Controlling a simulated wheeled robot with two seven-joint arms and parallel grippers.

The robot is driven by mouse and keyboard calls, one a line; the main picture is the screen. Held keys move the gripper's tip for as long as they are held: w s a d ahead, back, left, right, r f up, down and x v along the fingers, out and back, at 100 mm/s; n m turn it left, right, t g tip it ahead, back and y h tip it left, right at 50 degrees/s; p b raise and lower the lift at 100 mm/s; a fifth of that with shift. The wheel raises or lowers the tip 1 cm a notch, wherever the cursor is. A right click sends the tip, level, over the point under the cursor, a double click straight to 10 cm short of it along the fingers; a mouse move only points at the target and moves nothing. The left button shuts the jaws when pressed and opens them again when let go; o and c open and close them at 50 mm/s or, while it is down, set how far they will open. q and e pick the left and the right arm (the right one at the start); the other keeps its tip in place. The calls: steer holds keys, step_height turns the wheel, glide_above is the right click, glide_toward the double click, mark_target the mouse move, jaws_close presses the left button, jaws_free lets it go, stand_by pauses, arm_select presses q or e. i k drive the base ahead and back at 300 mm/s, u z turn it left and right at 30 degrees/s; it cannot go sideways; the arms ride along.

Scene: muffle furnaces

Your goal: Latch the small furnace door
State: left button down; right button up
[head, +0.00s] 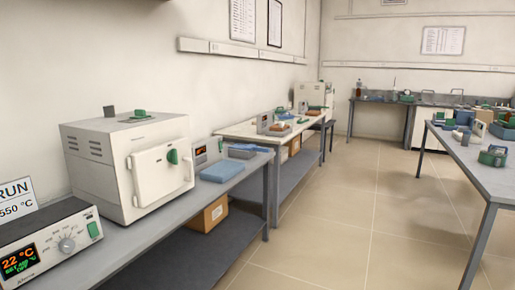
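A white box furnace (100,172) stands on the grey bench at the left. Its pale front door (150,182) faces right and carries a green handle (172,157). The door panel stands a little proud of the body; I cannot tell whether it is fully shut or latched. Another pale furnace (318,94) stands far off on the bench by the back wall, its door too small to make out. I cannot tell from size alone which is the small one. Neither of my grippers is in view.
A controller (48,245) reading 22 °C and a RUN 550 °C sign (14,197) stand left of the near furnace. A blue tray (222,171) lies to its right. A cardboard box (205,214) sits on the lower shelf. The tiled floor (335,215) between benches is clear.

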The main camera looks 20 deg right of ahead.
mark_target(172, 157)
steer(key=z, duration=0.4)
steer(key=i, duration=1.65)
steer(key=u, duration=0.8)
